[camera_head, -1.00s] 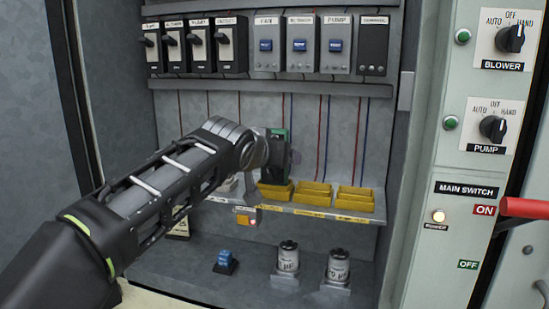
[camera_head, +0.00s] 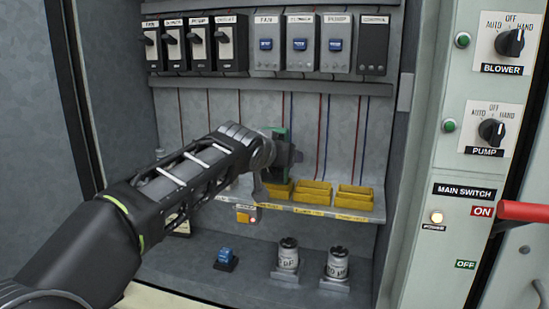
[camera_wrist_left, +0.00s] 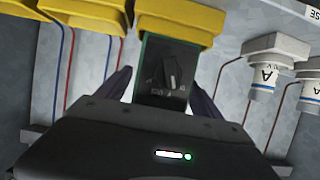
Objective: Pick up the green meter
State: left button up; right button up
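The green meter (camera_head: 283,137) stands upright at the shelf's left yellow bin, partly hidden behind my left gripper (camera_head: 282,162) in the head view. In the left wrist view the green meter (camera_wrist_left: 164,76) shows its dark face with a knob, against a yellow bin. My left gripper (camera_wrist_left: 163,82) has its fingers apart, one on each side of the meter. A gap shows on the left side; whether the right finger touches cannot be told. My right gripper is not in view.
Yellow bins (camera_head: 312,193) line the shelf (camera_head: 330,212). Below stand two grey cylinders (camera_head: 288,256) and a small blue part (camera_head: 226,257). Switches (camera_head: 300,45) hang above. A red handle (camera_head: 522,211) juts out at right.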

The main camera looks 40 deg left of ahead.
pick_arm(q)
grip_shut()
dwell(0.7)
